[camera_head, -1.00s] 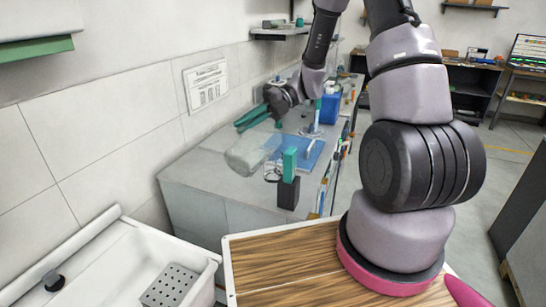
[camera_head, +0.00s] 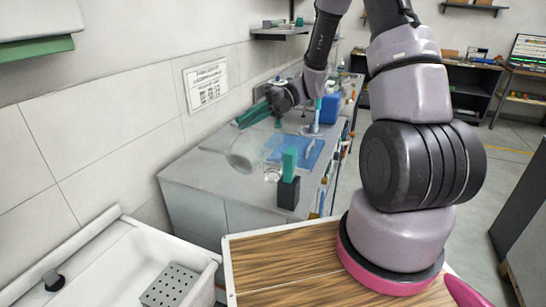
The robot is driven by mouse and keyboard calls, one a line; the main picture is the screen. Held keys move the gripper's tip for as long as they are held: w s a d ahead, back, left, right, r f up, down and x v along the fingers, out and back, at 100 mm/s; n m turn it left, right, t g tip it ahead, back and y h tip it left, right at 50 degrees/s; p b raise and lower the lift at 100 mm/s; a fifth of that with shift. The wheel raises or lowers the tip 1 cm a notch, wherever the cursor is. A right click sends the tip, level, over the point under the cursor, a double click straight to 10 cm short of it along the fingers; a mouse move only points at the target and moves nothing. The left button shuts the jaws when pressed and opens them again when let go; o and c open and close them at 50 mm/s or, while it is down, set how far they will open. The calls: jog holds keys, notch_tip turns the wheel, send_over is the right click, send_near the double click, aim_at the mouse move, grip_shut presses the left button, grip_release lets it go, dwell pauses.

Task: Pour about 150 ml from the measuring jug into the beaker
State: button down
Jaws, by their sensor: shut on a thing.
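My gripper (camera_head: 248,117), with teal fingers, is over the grey bench on the left side of the picture. It is shut on the clear measuring jug (camera_head: 243,153), which hangs tilted just below the fingers. The jug is see-through, so its liquid level and exact spout position cannot be told. A small clear vessel, seemingly the beaker (camera_head: 272,174), shows just right of and below the jug, beside a teal block. Whether any liquid is in it cannot be told.
A teal block (camera_head: 290,163) sits above a black block (camera_head: 288,193) near the bench's front edge. A blue mat (camera_head: 310,149) lies behind them. A blue box (camera_head: 330,109) stands farther back. A white sink (camera_head: 95,265) and wooden top (camera_head: 285,262) are nearer.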

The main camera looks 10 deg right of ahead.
jog(key=shift+w+d+r+y, duration=0.3)
jog(key=shift+r, duration=0.05)
dwell(0.6)
jog(key=shift+w+d+g+y, duration=0.3)
jog(key=shift+d+g+y, duration=0.05)
jog(key=shift+g+y, duration=0.05)
dwell(0.6)
